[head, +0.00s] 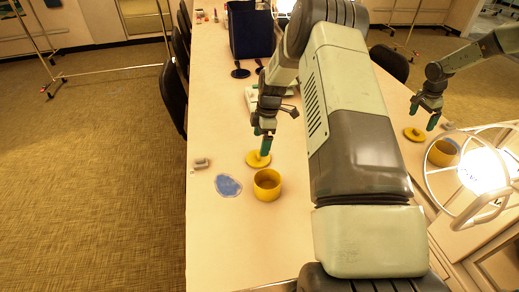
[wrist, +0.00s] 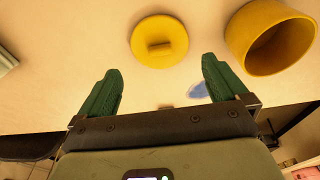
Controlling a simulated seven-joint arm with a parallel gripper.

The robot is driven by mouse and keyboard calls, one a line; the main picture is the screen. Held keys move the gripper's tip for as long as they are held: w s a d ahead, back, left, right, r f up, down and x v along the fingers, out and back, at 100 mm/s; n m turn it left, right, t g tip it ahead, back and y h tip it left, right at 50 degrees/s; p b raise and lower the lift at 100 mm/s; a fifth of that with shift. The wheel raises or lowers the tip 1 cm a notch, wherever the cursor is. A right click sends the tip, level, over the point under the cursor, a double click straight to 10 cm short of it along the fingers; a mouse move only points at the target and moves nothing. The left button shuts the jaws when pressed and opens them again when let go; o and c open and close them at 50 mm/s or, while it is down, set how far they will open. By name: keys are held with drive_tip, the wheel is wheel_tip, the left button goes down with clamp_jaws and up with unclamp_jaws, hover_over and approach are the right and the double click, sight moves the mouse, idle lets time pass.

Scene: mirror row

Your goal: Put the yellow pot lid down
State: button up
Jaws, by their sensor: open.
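The yellow pot lid (head: 252,162), a round disc with a small raised knob, lies flat on the pale table just behind the pot. It also shows in the wrist view (wrist: 145,45), ahead of my fingertips. The yellow pot (head: 267,191) stands upright and uncovered beside the lid, and its open mouth shows in the wrist view (wrist: 283,47). My gripper (head: 265,148) points down above the lid in the head view. Its two green fingers (wrist: 161,66) are spread in the wrist view with nothing held between them.
A blue patch (head: 228,186) lies left of the pot, and a small grey object (head: 201,163) is behind it. A dark blue box (head: 250,32) stands farther back. At right, a mirror repeats the arm, lid and pot; a bright caged lamp (head: 485,172) is nearby. The table front is clear.

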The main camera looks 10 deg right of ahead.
drive_tip(key=r, duration=0.4)
drive_tip(key=d+r, duration=0.1)
drive_tip(key=shift+r, duration=0.4)
drive_tip(key=s+a+r+m+t+h, duration=0.15)
drive_tip(key=s+r+m, duration=0.4)
drive_tip(key=r, duration=0.75)
drive_tip(key=s+a+r+m+t+h, duration=0.1)
drive_tip(key=s+a+r+m, duration=0.1)
drive_tip(key=s+r, duration=0.8)
drive_tip(key=s+r+m+t, duration=0.1)
drive_tip(key=s+r+m, duration=0.1)
drive_tip(key=s, duration=0.5)
drive_tip(key=s+r+m+t, duration=0.1)
drive_tip(key=s+r+m, duration=0.2)
drive_tip(key=s, duration=0.5)
drive_tip(key=s+a+r+m+t, duration=0.1)
drive_tip(key=s+r+m, duration=0.2)
drive_tip(key=s+m, duration=0.2)
drive_tip(key=shift+s+r+y, duration=0.15)
drive_tip(key=shift+s+y, duration=0.2)
drive_tip(key=shift+s, duration=0.85)
